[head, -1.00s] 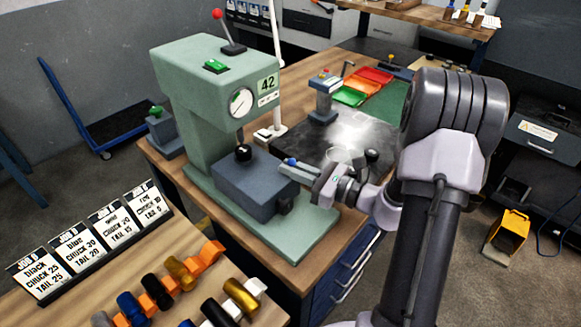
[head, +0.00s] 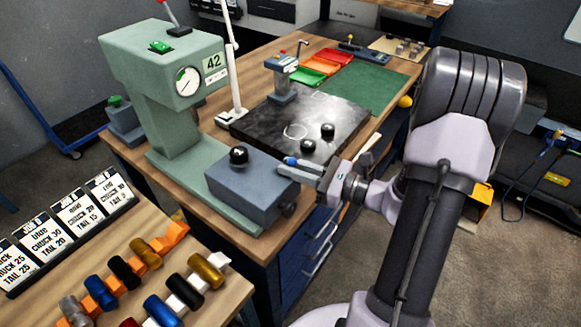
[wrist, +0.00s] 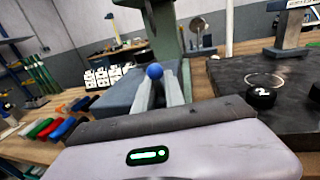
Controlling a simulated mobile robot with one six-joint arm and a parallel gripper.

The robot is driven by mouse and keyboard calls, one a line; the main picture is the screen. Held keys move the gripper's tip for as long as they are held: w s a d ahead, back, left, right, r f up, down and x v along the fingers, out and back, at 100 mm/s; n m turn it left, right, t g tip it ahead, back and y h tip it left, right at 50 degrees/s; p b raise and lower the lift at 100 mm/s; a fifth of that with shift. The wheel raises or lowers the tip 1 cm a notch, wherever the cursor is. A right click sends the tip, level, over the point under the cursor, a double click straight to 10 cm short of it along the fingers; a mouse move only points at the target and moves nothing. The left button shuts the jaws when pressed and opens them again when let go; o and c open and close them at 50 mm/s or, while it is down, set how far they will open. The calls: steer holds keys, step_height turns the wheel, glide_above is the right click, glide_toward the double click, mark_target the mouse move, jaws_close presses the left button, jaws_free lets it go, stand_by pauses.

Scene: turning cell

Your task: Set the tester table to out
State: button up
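The green tester (head: 165,75) stands at the left of the bench in the head view, with a gauge and a "42" plate. Its table, a blue-grey block (head: 250,188), sits out from under the tester head, past the base plate's right edge. A black knob (head: 238,156) stands on top and a dark knob (head: 289,210) on its front side. My gripper (head: 288,168) is at the block's right far corner, shut on a blue knob (head: 291,160). In the wrist view the blue knob (wrist: 154,72) sits between the fingertips; its attachment to the block is hidden.
A dark stone plate (head: 330,118) with two black knobs and a grey stand lies just beyond my gripper. A white post (head: 235,70) rises beside the tester. Racks of coloured rollers (head: 145,285) and job cards stand front left. Floor at the right front is open.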

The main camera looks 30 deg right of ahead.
steer(key=shift+o, duration=1.2)
steer(key=shift+s+d+r, duration=0.1)
steer(key=shift+d+r, duration=0.05)
steer(key=shift+r, duration=0.1)
steer(key=shift+s, duration=0.15)
steer(key=shift+f, duration=0.1)
steer(key=p+v, duration=0.3)
steer(key=v, duration=1.4)
steer(key=shift+s, duration=0.1)
